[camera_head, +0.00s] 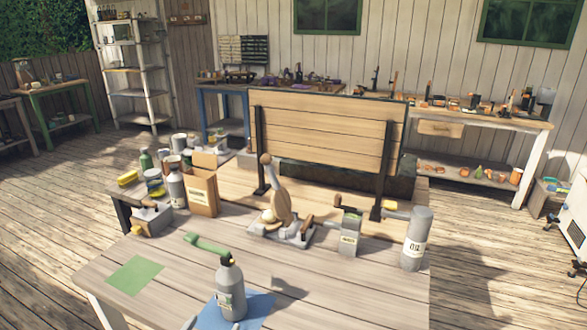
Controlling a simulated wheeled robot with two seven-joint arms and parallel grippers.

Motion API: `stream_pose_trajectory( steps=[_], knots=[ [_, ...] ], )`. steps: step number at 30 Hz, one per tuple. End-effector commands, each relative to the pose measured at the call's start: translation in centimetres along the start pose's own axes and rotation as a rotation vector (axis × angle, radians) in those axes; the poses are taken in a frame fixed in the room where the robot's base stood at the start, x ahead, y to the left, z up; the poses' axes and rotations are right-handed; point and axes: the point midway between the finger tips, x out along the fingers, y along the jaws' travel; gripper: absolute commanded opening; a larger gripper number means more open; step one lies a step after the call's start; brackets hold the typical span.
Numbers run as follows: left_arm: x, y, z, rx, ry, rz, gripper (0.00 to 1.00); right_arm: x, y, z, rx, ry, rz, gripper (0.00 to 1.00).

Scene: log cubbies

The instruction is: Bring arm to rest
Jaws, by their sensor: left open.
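Only a small grey tip of my left gripper (190,323) shows at the bottom edge, left of the grey bottle (230,293). The rest of this gripper and its arm are out of the picture. It is open, and nothing is seen between its fingers. The bottle stands upright on a blue mat (257,308), apart from the visible tip. My right gripper and arm are not in view.
The wooden table (165,255) has a green mat (135,275) at left and a green-handled tool (205,244) behind the bottle. A clamp-like device (283,220), a grey box (349,235) and a grey canister (416,240) stand farther back. The table's front right is clear.

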Motion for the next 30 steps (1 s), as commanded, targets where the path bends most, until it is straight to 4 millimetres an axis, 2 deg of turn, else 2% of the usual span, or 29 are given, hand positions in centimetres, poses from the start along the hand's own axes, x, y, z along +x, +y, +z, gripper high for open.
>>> stream_pose_trajectory(
  steps=[6,12,16,24,26,30],
  knots=[
    [-5.8,0.8,5.9,0.016,-0.367,0.020,0.85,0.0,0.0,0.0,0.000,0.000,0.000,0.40],
    [-12.4,1.1,9.8,0.027,-0.680,0.021,0.85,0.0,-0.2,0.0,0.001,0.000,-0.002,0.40],
    [-15.9,1.1,11.3,0.031,-0.826,0.018,0.85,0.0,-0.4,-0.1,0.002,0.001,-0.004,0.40],
    [-22.1,1.0,12.7,0.039,-1.059,0.004,0.85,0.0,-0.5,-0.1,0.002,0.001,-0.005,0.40],
    [-22.7,1.0,13.4,0.039,-1.094,0.002,0.85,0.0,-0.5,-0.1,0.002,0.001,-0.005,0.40],
    [-20.9,1.1,16.7,0.039,-1.101,0.004,0.85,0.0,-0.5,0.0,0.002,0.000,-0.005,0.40]
  ],
)
